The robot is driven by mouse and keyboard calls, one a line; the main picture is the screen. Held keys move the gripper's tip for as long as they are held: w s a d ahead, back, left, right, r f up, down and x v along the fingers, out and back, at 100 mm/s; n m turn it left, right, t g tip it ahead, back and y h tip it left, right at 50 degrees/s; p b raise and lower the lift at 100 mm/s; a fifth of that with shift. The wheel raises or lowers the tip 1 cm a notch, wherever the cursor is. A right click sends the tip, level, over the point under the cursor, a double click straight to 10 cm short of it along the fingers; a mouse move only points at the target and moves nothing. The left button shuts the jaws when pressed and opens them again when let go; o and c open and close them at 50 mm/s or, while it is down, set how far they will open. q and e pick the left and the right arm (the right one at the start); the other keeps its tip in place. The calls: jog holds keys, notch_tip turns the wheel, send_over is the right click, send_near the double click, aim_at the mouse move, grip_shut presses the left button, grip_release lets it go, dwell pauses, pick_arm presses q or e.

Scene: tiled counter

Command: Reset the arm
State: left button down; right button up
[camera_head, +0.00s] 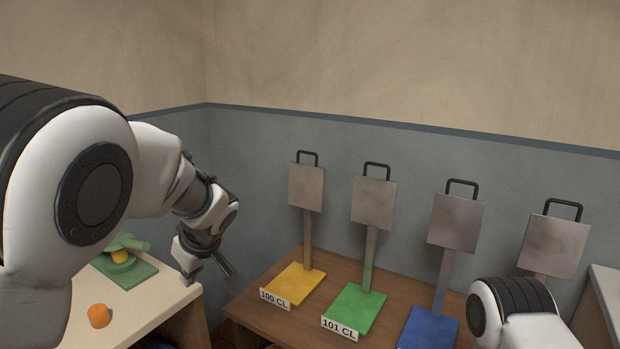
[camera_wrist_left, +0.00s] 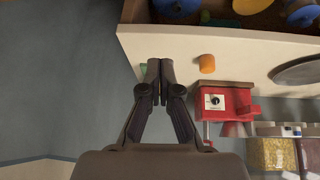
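My left arm comes in from the left in the head view. Its gripper (camera_head: 226,265) hangs over the gap between the pale counter and the brown wooden table, apart from any object. In the left wrist view the two dark fingers (camera_wrist_left: 160,70) are together at their tips with nothing visible between them. A link of my right arm shows at the lower right of the head view; its gripper is out of view.
The pale counter (camera_head: 150,300) holds an orange cylinder (camera_head: 98,316) and a green device (camera_head: 124,262). The brown table (camera_head: 262,312) carries stands with yellow (camera_head: 296,285), green (camera_head: 355,310) and blue (camera_head: 428,330) bases. A red machine (camera_wrist_left: 222,102) shows in the wrist view.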

pick_arm(q)
jog(key=s+f+m+g+h+p, duration=0.1)
jog(key=s+f+m+h+p, duration=0.3)
jog(key=f, duration=0.6)
jog(key=s+f+m+g+y, duration=0.1)
jog(key=s+f, duration=0.5)
jog(key=f, duration=0.4)
jog(key=s+a+f+m+g+p, duration=0.1)
jog(key=s+f, duration=0.4)
jog(key=s, duration=0.8)
jog(key=s+f+m+h+p, duration=0.1)
jog(key=s+f+m, duration=0.3)
jog(key=s, duration=0.9)
jog(key=shift+s+a+f+m+g+h+p, duration=0.3)
jog(key=shift+a+f+m+g+p, duration=0.1)
jog(key=shift+f+p, duration=0.45)
jog(key=shift+a+r, duration=0.1)
